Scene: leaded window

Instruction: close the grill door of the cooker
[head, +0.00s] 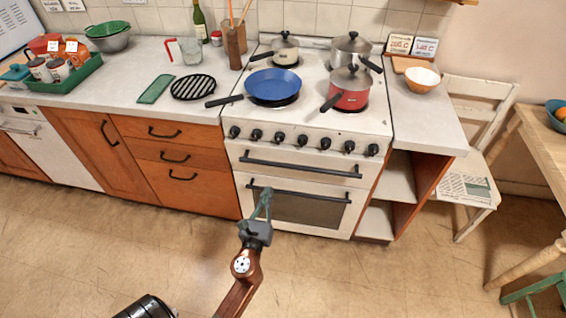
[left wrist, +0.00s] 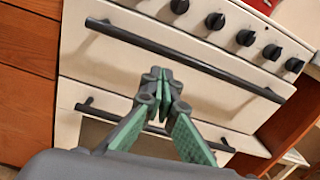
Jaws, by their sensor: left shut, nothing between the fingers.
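The white cooker (head: 376,119) stands in the middle of the counter run. Its grill door (head: 297,174), the upper panel with a long dark bar handle (head: 300,163), looks flush with the cooker front. It fills the middle of the left wrist view (left wrist: 110,62). Below it is the oven door (head: 295,222) with a dark window and its own bar handle. My left gripper (head: 264,194) is shut and empty in front of the cooker, overlapping the oven door's left part. In the left wrist view its fingertips (left wrist: 162,74) appear over the grill door, below its handle; contact cannot be told.
A blue pan (head: 273,86), a red pot (head: 349,90) and other pots stand on the hob; the blue pan's handle points left. Black knobs (head: 301,139) line the cooker front. Open shelves (head: 397,180) are to the right, wooden drawers (head: 172,154) to the left. The floor in front is clear.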

